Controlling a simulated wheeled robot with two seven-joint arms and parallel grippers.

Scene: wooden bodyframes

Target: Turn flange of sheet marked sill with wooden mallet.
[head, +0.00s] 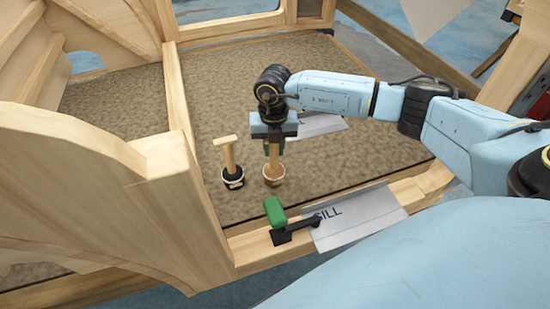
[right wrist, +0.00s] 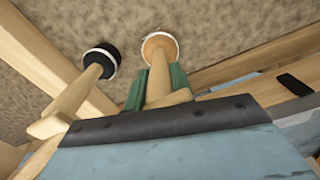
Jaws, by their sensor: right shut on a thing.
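The sheet marked SILL (head: 362,215) lies pale and flat over the front wooden rail, its left edge under a black clamp with a green handle (head: 275,211). My right gripper (head: 274,147) points down over the brown floor. Its green fingers (right wrist: 157,86) are shut on the handle of a mallet with a tan wooden head (head: 274,174), head down; the head also shows in the right wrist view (right wrist: 158,44). I cannot tell if the head touches the floor. My left gripper is not in view.
A second mallet with a black head (head: 232,178) stands head down just left of the held one. Another pale sheet (head: 318,127) lies behind my gripper, its lettering partly hidden. A wooden post and curved panel (head: 90,190) rise at the left. The front rail (head: 258,250) borders the floor.

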